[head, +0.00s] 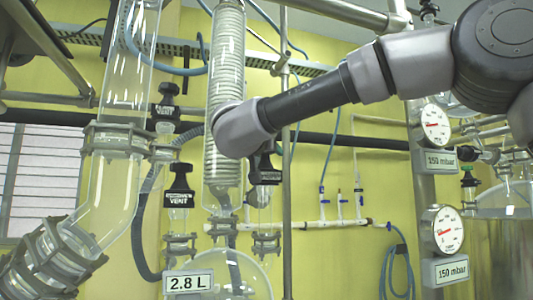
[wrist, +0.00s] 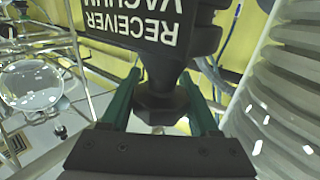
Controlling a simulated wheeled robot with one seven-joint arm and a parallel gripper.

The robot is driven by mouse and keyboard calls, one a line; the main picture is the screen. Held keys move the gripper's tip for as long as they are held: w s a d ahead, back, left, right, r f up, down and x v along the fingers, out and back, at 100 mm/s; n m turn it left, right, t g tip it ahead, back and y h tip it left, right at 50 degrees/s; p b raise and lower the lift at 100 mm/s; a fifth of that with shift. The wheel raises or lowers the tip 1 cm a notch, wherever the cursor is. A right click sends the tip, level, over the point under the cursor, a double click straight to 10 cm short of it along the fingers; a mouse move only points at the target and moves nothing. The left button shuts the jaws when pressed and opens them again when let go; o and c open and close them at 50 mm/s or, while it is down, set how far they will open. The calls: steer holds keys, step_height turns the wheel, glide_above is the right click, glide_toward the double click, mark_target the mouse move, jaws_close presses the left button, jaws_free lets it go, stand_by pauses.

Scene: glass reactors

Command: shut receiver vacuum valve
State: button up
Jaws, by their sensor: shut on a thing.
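My gripper's fingers are hidden behind my arm in the head view. How far the valve is turned cannot be told.
A black vent valve (head: 179,190) stands left of my arm, close by. A coiled glass condenser (head: 226,75) rises behind my wrist link and fills the right of the wrist view (wrist: 283,100). A steel pole (head: 286,230) and gauges (head: 442,230) stand to the right.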

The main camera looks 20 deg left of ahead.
steer(key=shift+d+r+m+h, duration=0.1)
steer(key=shift+m+h, duration=0.2)
steer(key=shift+h, duration=0.2)
steer(key=o, duration=1.1)
steer(key=s, duration=1)
steer(key=shift+s+d, duration=0.35)
steer(key=shift+s, duration=0.05)
